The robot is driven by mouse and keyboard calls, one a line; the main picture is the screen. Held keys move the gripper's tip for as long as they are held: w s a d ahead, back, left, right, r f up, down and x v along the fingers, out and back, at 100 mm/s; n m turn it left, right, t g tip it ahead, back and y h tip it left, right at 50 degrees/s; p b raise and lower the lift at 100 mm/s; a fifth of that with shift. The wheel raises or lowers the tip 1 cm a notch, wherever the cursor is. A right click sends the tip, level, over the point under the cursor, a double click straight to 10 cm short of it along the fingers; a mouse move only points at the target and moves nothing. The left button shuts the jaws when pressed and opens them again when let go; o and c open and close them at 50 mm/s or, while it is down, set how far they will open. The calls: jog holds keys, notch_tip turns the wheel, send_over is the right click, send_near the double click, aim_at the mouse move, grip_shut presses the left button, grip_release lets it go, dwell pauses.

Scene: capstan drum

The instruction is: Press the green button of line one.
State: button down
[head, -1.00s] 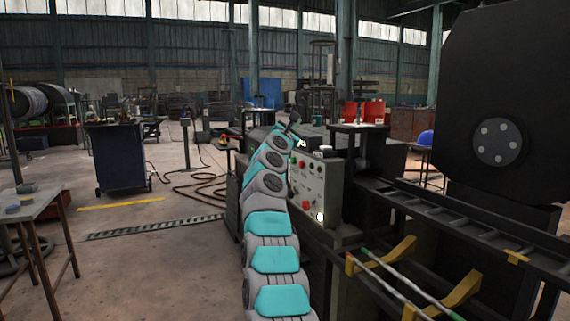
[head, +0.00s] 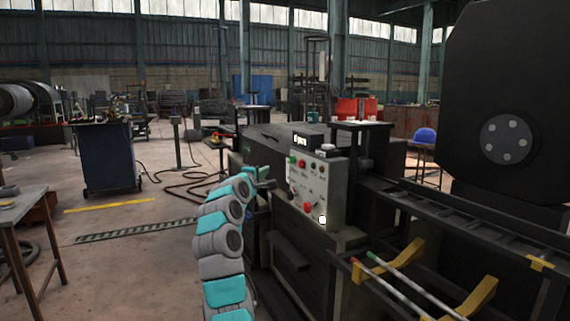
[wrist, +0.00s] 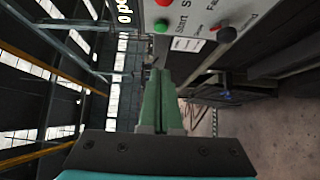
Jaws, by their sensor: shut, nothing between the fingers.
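A grey control box (head: 334,185) stands on the dark machine in the head view. A small green button (head: 293,161) sits high on its face, beside a red one. In the wrist view the green button (wrist: 160,26) is near the top, next to the word "Start". I cannot read a line number.
A lit display (head: 301,141) stands above the box. A rail with yellow brackets (head: 476,298) lies at the right.

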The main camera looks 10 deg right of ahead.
aim_at(292, 160)
jog(key=shift+w+d+r, duration=0.1)
dwell(0.3)
jog(key=s+d+p+x, duration=0.1)
jog(key=d+p+x, duration=0.1)
jog(key=p+x, duration=0.5)
jog(key=shift+d+x, duration=0.3)
jog(key=shift+x, duration=2.5)
jog(key=shift+s, duration=0.15)
